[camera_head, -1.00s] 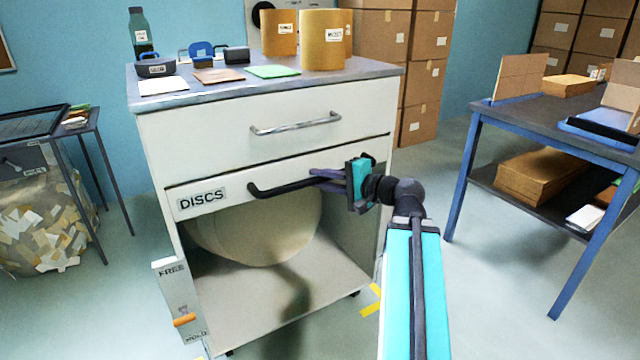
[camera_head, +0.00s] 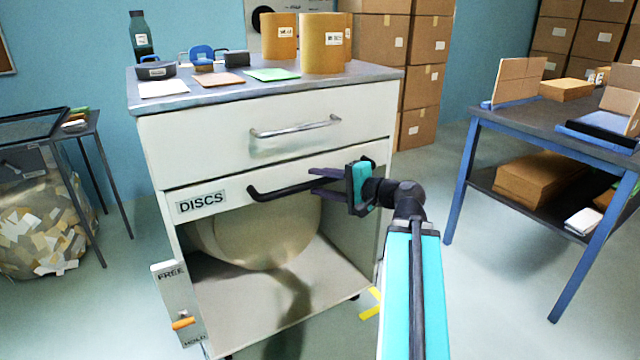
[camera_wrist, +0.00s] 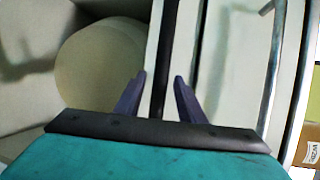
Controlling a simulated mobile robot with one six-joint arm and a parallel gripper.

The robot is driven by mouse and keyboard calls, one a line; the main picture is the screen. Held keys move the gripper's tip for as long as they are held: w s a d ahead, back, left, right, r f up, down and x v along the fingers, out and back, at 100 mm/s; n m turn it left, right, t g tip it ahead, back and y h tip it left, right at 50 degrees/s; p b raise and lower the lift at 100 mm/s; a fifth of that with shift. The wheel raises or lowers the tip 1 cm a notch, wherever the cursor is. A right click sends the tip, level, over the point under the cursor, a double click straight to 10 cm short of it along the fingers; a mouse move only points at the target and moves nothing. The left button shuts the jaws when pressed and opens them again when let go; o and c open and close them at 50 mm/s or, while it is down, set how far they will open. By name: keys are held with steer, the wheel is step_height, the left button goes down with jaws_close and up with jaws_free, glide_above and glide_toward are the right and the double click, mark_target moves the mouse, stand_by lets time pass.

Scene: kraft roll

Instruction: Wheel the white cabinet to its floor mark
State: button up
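The white cabinet (camera_head: 235,150) stands in the middle, with a drawer above and an open bay below marked DISCS. A black bar handle (camera_head: 280,190) crosses the front below the drawer. My gripper (camera_head: 314,182) is at the right part of this bar, fingers apart above and below it. In the wrist view the bar (camera_wrist: 169,40) runs between the two fingers (camera_wrist: 160,76) with a gap on each side. A FREE/HOLD panel (camera_head: 178,295) at the cabinet's lower left has its orange lever (camera_head: 183,323) near HOLD. Yellow floor tape (camera_head: 371,311) shows by the cabinet's lower right.
Rolls, a bottle and small items stand on the cabinet top. A blue-legged table (camera_head: 465,185) is at right, a dark table (camera_head: 95,125) with a scrap bag (camera_head: 45,235) at left. Stacked boxes (camera_head: 420,85) stand behind. Floor between the cabinet and the right table is clear.

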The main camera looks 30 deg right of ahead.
steer(key=shift+f+b+v, duration=0.1)
steer(key=shift+b+v, duration=0.55)
steer(key=shift+v, duration=0.05)
steer(key=shift+f+b+v, duration=0.15)
steer(key=shift+b+v, duration=0.45)
steer(key=shift+v, duration=0.1)
steer(key=b+v, duration=0.3)
steer(key=shift+d+r, duration=0.1)
steer(key=b+v, duration=0.3)
steer(key=v, duration=0.5)
steer(key=shift+r, duration=0.2)
steer(key=shift+w+a, duration=0.1)
steer(key=shift+a, duration=0.15)
